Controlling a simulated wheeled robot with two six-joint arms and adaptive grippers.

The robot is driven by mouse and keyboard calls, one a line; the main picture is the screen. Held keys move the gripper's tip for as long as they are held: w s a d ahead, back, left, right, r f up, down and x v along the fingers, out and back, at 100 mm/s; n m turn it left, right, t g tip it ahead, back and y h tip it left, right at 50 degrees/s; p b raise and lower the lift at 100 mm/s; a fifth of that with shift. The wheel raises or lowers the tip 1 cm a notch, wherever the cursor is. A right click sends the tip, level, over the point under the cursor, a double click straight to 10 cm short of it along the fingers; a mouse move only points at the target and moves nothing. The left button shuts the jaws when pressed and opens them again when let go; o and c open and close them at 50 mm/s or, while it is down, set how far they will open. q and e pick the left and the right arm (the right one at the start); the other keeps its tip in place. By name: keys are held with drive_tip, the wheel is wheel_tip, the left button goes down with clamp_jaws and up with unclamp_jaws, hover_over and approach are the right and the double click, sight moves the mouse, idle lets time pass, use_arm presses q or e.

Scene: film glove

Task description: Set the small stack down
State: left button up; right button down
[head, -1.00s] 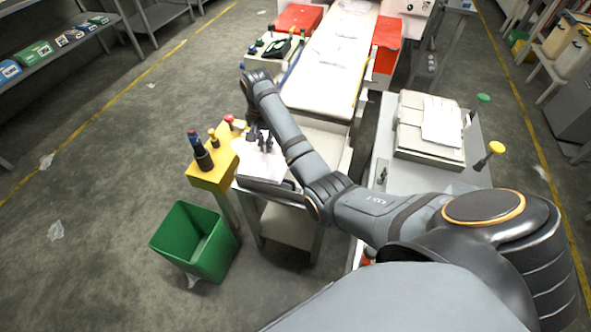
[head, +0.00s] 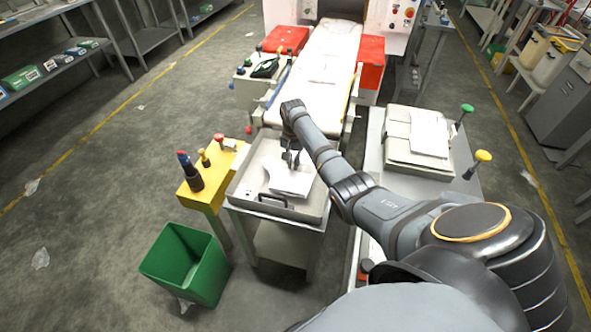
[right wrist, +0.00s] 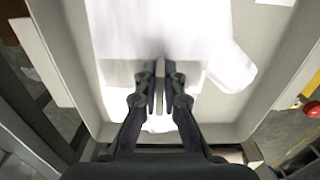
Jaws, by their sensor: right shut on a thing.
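The small stack (head: 291,182) is a few thin white sheets, fanned slightly out of line. My right gripper (head: 291,160) points down and is shut on its far part. The stack is over the shallow grey tray (head: 233,187) on a small table; whether it touches the tray floor I cannot tell. In the right wrist view the fingers (right wrist: 160,75) are close together over the white sheets (right wrist: 140,35), with the tray wall (right wrist: 275,95) around them. The sheets' lower edges are partly hidden by the fingers. My left gripper is not in view.
A yellow stand (head: 212,188) with knobs adjoins the tray's left side. A green bin (head: 187,262) stands on the floor in front. A white conveyor (head: 325,70) lies behind the tray. A side table at right holds a thick paper pile (head: 420,140) and knobs.

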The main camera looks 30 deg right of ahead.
drive_tip(key=shift+d+f, duration=0.25)
drive_tip(key=shift+f, duration=0.05)
wheel_tip(320, 180, down, 3)
drive_tip(key=shift+s+d+r+b, duration=0.1)
drive_tip(key=shift+d+b, duration=0.05)
drive_tip(key=shift+b, duration=0.2)
drive_tip(key=shift+f, duration=0.35)
drive_tip(key=shift+f, duration=0.1)
drive_tip(key=c, duration=1.5)
unclamp_jaws()
